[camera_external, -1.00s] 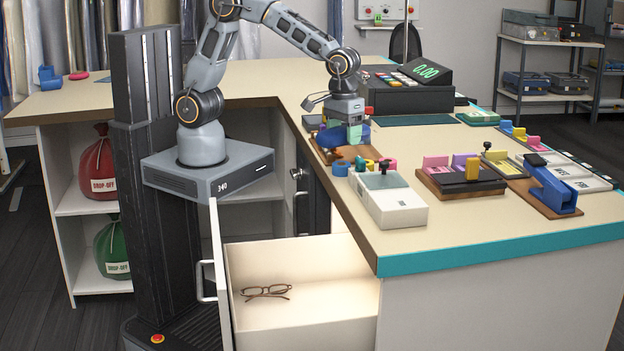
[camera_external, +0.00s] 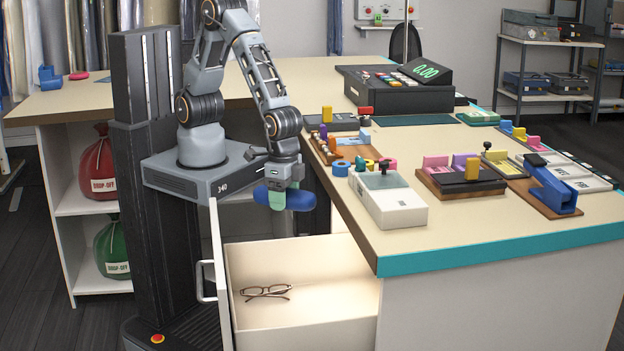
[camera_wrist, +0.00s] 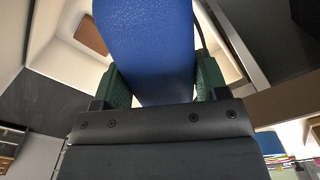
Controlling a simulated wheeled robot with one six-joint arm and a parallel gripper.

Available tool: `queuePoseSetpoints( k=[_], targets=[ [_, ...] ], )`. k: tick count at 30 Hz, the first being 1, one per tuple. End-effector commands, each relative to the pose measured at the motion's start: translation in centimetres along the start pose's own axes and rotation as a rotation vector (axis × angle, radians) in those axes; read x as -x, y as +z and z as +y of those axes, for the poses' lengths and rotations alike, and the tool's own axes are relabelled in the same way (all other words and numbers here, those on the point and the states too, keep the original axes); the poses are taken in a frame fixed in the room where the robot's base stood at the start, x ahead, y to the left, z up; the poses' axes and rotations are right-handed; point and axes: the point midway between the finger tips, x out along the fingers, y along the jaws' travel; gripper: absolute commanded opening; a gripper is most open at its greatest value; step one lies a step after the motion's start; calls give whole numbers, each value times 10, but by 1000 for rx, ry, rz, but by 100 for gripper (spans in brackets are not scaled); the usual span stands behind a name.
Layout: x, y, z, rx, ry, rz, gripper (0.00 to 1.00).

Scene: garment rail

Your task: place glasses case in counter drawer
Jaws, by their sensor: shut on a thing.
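A blue glasses case (camera_external: 302,200) is held in my gripper (camera_external: 284,196), above and behind the open counter drawer (camera_external: 300,317). In the wrist view the blue case (camera_wrist: 147,45) sits between the two green finger pads of my gripper (camera_wrist: 160,82). The fingers are shut on it. The drawer is pulled out, with its pale inner floor in view. A pair of brown glasses (camera_external: 266,291) lies on the drawer floor toward the left.
The counter top (camera_external: 440,238) is to the right of the drawer, with a white device (camera_external: 390,204) near its edge. A wooden tray (camera_external: 345,148) of small items stands behind that device. The drawer floor right of the glasses is clear.

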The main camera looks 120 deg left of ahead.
Motion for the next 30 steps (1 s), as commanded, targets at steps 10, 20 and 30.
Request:
queuePoseSetpoints(
  k=[10, 20, 30],
  targets=[
    [-67, -16, -24, -147, -4, -11, 42],
    [-114, -34, -7, -70, -2, -4, 42],
    [-148, -52, 43, 210, -2, -3, 42]
  ],
)
